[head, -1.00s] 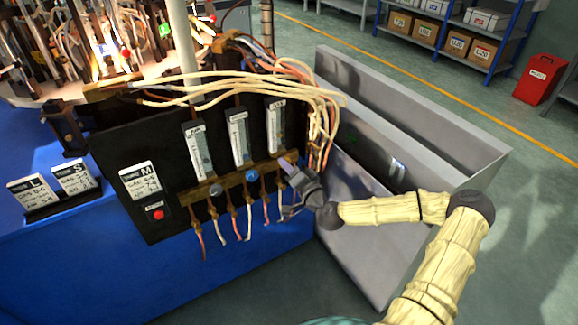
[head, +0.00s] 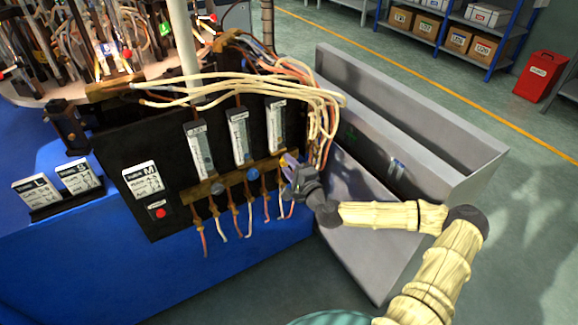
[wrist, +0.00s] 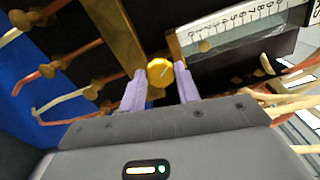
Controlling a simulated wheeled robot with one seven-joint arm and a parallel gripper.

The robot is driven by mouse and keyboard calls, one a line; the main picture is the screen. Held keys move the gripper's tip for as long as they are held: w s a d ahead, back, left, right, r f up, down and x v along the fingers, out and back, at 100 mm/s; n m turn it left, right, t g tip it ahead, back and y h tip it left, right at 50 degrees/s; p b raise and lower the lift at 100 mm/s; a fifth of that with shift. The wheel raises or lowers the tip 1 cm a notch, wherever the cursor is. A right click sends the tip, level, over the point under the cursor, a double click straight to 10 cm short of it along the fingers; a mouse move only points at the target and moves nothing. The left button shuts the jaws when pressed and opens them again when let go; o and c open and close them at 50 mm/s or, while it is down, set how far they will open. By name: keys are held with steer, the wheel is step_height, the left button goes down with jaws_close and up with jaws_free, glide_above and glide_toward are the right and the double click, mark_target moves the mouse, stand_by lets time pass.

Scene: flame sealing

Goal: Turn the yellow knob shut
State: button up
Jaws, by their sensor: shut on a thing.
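The yellow knob (wrist: 160,72) shows in the wrist view between the two purple fingertips of my gripper (wrist: 160,88). The fingers touch its sides, and the gripper is shut on it. In the head view my gripper (head: 290,166) is at the right end of the brass bar (head: 232,180), below the rightmost flow tube (head: 275,128); there the gripper hides the knob. In the wrist view a scaled tube (wrist: 235,38) stands just beyond the knob.
A grey knob (head: 217,188) and a blue knob (head: 253,175) sit further left on the bar. Thin hoses hang below it. Pale cables (head: 285,85) arch over the panel's top right. A grey metal bin (head: 440,180) stands right of the panel. A red button (head: 160,213) is at lower left.

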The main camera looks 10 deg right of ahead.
stand_by(0.4)
steer(key=o, duration=1)
steer(key=shift+s+d, duration=0.1)
steer(key=p+v, duration=0.4)
steer(key=v, duration=1.3)
steer(key=shift+s, duration=0.1)
